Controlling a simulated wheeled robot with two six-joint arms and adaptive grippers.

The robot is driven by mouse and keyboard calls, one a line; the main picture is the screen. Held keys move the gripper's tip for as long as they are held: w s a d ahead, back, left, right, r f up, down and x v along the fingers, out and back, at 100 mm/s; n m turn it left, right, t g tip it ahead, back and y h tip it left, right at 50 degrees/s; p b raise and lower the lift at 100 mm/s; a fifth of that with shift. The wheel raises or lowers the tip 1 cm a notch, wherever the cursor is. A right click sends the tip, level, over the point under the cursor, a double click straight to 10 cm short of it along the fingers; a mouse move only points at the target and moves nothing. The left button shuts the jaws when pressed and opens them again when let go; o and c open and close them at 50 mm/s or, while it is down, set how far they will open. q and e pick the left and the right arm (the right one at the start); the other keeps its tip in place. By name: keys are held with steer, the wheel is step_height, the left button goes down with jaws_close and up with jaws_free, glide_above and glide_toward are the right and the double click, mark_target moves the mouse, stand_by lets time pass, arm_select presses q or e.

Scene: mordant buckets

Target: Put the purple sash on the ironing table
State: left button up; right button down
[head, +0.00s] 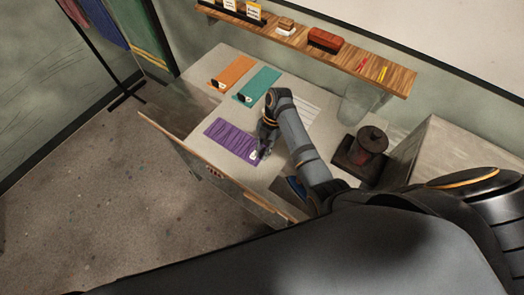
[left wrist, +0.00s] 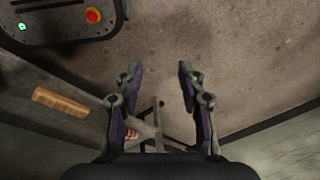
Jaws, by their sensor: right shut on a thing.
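The purple sash (head: 228,136) lies flat on a pale grey tabletop (head: 203,146), close to its left edge, with a small white tag near its right end. My right gripper (head: 262,153) reaches down at the sash's right end and is shut on it there; the arm hides part of the fingers. My left gripper (left wrist: 158,75) shows only in the left wrist view, open and empty above the floor. A blue object, perhaps an iron (head: 294,187), is partly hidden beside my right arm.
An orange sash (head: 232,72) and a teal sash (head: 258,84) lie farther back on the tabletop. A clear container (head: 356,104) and a dark machine (head: 366,150) stand at right. A wooden shelf (head: 300,40) runs along the wall. Open floor (head: 90,200) lies left.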

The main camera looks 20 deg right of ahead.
steer(key=c, duration=1.3)
jaws_free()
steer(key=shift+d+f, duration=0.1)
steer(key=shift+d, duration=0.2)
steer(key=shift+a, duration=0.15)
steer(key=shift+r, duration=0.2)
steer(key=b+v, duration=0.1)
steer(key=v, duration=0.3)
steer(key=shift+w+d+r+b, duration=0.15)
steer(key=shift+d+r+b, duration=0.1)
steer(key=shift+r+b, duration=0.1)
arm_select(q)
steer(key=r+p, duration=0.1)
steer(key=p, duration=0.1)
steer(key=s+r+p, duration=0.1)
steer(key=r+p, duration=0.1)
steer(key=s+d+r+p, duration=0.1)
steer(key=p, duration=0.1)
steer(key=shift+s+r, duration=0.2)
steer(key=shift+r, duration=0.05)
arm_select(e)
steer(key=v, duration=0.7)
